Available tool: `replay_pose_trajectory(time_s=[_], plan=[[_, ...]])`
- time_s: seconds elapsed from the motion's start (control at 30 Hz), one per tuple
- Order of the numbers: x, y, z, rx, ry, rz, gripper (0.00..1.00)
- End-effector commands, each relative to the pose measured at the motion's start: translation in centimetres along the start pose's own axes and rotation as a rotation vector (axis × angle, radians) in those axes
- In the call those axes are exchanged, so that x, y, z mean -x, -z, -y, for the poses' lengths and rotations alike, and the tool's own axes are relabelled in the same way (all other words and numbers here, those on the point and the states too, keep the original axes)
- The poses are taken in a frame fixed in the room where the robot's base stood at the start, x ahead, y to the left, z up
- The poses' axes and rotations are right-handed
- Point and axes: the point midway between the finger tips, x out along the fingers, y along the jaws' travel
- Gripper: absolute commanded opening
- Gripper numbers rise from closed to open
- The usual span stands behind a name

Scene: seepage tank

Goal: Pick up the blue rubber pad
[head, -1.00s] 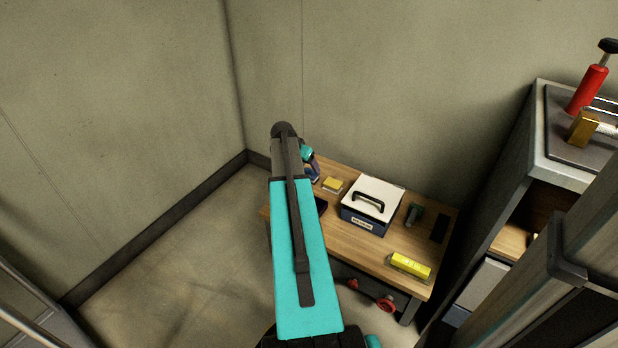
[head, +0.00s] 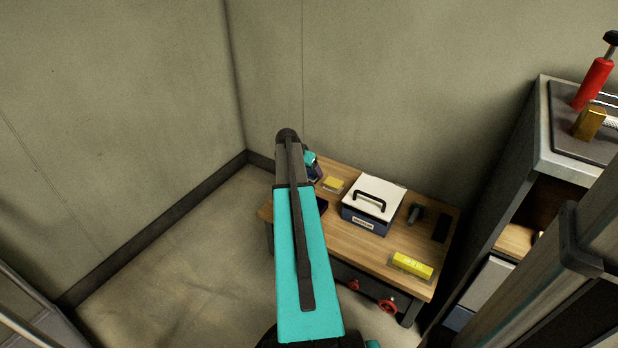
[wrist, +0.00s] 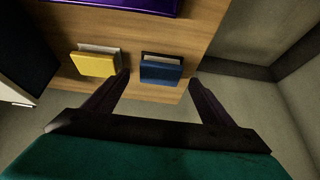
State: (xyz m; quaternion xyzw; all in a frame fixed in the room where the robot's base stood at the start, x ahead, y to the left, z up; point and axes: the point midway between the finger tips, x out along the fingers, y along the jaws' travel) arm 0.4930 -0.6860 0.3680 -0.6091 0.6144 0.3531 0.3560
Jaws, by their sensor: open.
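The blue rubber pad (wrist: 161,71) lies on the wooden bench top near its edge in the wrist view, with a dark and pale piece along its far side. My gripper (wrist: 160,82) is open, one finger on each side of the pad's near edge in that view. The fingers look apart from the pad; their height above it is unclear. In the head view, my arm covers part of the bench's left end, and I cannot make out the pad clearly there.
A yellow block (wrist: 95,64) sits just left of the pad, close to the left finger; a purple object (wrist: 130,4) lies beyond. On the bench (head: 345,248) are a white-lidded toolbox (head: 378,192) and a yellow level-like block (head: 412,265). A grey cabinet (head: 545,165) stands right.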

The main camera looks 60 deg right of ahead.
Motion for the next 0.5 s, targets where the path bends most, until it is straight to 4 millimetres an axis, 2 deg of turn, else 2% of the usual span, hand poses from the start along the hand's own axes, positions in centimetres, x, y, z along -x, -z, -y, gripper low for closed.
replay_pose_trajectory(time_s=[0.03, 0.13, 0.5], plan=[[-0.67, 0.02, 0.05, 0.0, 0.0, 0.0, 0.77], [-1.05, 0.06, 0.02, -0.001, 0.001, -0.001, 0.77], [-1.03, 0.06, -0.02, 0.0, 0.0, -0.001, 0.77]])
